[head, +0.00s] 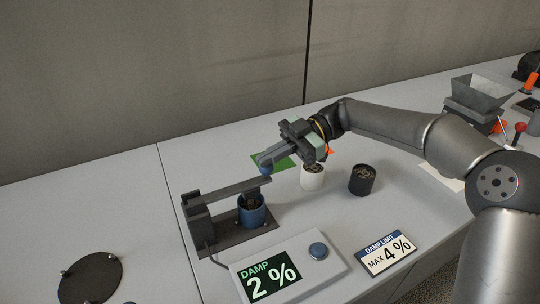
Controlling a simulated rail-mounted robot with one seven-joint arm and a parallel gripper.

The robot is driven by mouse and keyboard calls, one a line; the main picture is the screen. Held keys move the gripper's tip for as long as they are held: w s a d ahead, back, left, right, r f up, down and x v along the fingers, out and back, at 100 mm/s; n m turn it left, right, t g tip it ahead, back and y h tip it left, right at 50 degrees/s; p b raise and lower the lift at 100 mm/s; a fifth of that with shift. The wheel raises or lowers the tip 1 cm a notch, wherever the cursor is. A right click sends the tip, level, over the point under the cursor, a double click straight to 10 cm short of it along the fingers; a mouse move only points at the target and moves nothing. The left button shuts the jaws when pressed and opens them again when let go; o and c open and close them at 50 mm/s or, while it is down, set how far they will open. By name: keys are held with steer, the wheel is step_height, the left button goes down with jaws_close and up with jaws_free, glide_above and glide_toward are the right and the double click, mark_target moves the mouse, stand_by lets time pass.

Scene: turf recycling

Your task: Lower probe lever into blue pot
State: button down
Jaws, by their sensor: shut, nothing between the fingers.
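The probe lever (237,189) is a dark grey bar reaching right from its post (199,217) on a dark base plate. A blue knob (265,168) is at its free end. The blue pot (252,217) stands upright on the plate under the lever, with dark probe parts showing at its mouth. How deep the probe sits is unclear. My gripper (268,159) is shut and empty, its fingertips at the knob; I cannot tell whether they touch it. A console (289,276) in front reads "DAMP 2 %" and has a round blue button (318,251).
A white pot (313,179) and a black pot (362,180) stand right of the lever. A green mat (270,161) lies behind my gripper. A card (386,255) reads "DAMP LIMIT MAX 4 %". A dark hopper (478,97) stands far right. A dark disc (90,278) lies front left.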

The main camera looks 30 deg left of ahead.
steer(key=shift+f, duration=0.1)
steer(key=r, duration=0.2)
steer(key=s+r, duration=0.1)
steer(key=r, duration=0.1)
steer(key=shift+a, duration=0.15)
steer(key=v, duration=0.8)
steer(key=shift+w+d+p, duration=0.2)
steer(key=shift+w+p, duration=0.1)
steer(key=shift+p, duration=0.15)
steer(key=s+d+f+m+t+h+p, duration=0.2)
steer(key=s+d+m, duration=0.4)
steer(key=d+m, duration=0.4)
steer(key=s+d+f+m+t+h+p, duration=0.3)
steer(key=s+d+m+t+p, duration=0.2)
steer(key=d+m, duration=0.5)
steer(key=s+d+f+m+t+h+p, duration=0.2)
steer(key=s+d+m+t, duration=0.4)
steer(key=d, duration=0.8)
steer(key=s+m+h+p, duration=0.1)
steer(key=s+m, duration=0.1)
steer(key=m, duration=0.2)
steer(key=shift+s+f+p, duration=0.3)
steer(key=shift+f, duration=0.05)
